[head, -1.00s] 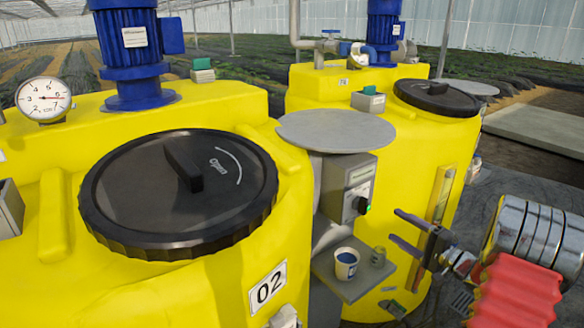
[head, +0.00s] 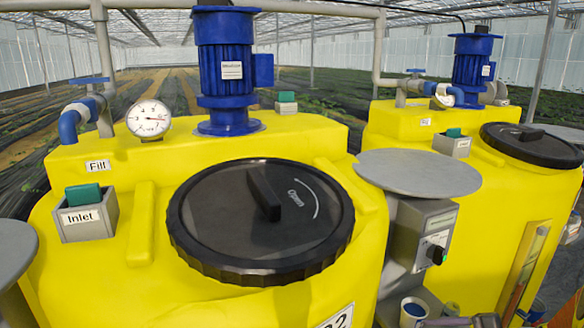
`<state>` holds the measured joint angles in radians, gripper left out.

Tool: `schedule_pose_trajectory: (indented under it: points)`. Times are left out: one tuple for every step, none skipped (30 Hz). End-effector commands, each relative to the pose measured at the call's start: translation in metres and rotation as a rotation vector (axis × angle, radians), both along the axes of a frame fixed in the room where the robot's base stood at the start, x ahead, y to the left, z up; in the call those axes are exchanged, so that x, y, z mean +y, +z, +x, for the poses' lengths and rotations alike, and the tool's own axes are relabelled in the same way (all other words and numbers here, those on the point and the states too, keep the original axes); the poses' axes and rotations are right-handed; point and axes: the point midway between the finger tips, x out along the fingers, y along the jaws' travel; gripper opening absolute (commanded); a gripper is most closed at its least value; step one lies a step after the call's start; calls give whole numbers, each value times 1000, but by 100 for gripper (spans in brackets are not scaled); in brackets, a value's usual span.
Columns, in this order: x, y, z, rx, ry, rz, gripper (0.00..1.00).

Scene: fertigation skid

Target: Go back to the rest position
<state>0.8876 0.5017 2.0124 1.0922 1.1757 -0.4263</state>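My gripper does not show clearly in the head view; the lower right corner holds only small cut-off grey and dark shapes that I cannot identify. The near yellow tank (head: 100,270) fills the middle, with its round black lid (head: 235,225) shut. A second yellow tank (head: 400,130) stands behind it at right with its own black lid (head: 530,143).
A round grey plate (head: 420,172) sits between the tanks above a grey control box (head: 425,235). A cup (head: 413,312) stands below it. A blue motor (head: 225,75), a gauge (head: 149,118) and an inlet box (head: 90,215) are on the near tank.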

Motion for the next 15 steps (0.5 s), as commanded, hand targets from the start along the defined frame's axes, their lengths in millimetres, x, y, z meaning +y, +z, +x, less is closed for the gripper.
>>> schedule_pose_trajectory:
  points:
    - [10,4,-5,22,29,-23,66]
    - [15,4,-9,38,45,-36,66]
    - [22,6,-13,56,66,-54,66]
    - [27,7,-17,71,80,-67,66]
    - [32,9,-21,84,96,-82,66]
    - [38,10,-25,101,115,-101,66]
    - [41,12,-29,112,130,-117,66]
    - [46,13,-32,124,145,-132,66]
    - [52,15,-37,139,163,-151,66]
    - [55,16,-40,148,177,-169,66]
    - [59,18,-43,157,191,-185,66]
    - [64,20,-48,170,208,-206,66]
    - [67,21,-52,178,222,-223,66]
    - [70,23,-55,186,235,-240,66]
    - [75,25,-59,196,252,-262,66]
